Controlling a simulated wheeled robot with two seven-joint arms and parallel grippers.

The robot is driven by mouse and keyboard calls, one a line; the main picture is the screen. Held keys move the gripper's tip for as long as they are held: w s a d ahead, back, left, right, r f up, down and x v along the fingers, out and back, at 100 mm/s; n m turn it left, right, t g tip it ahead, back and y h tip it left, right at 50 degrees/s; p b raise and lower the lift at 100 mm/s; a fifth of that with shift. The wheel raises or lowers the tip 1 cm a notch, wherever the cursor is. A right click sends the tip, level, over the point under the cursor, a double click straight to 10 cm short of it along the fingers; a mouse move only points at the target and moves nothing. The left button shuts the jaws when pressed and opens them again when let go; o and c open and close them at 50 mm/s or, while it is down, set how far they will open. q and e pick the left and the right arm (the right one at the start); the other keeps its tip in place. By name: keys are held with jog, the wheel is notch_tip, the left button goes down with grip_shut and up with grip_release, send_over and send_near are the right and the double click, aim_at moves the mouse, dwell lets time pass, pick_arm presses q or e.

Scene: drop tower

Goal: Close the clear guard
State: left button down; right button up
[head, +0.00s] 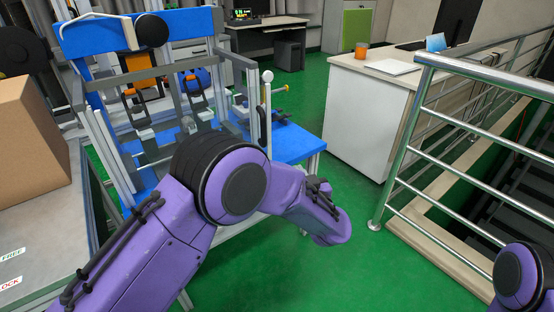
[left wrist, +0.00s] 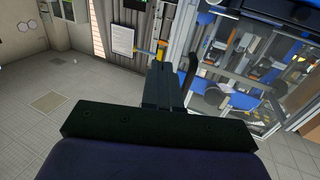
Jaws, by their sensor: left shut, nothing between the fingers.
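The drop tower (head: 130,32) stands at the left in the head view, with a blue top beam and grey posts. The clear guard (left wrist: 232,75) appears to be the see-through, grey-framed panel at the right in the left wrist view. I cannot tell exactly how far it stands open. My left gripper (left wrist: 160,88) is shut and empty, its dark fingers together left of the panel; no contact is clear. In the head view my left arm hides part of the tower's front, and the left fingertips cannot be made out. My right gripper is out of view.
A cardboard box (head: 32,140) sits on a bench at the left. A blue table (head: 292,143) carries the tower. A metal railing (head: 412,120) borders a stairwell at the right. A white cabinet (head: 362,125) stands behind. Green floor is clear between table and railing.

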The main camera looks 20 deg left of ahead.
pick_arm(q)
jog(key=w+a+n+y, duration=0.1)
jog(key=w+a, duration=0.7)
jog(key=a, duration=0.2)
jog(key=shift+w+a+g, duration=0.2)
jog(key=shift+a+g, duration=0.1)
jog(key=shift+g, duration=0.1)
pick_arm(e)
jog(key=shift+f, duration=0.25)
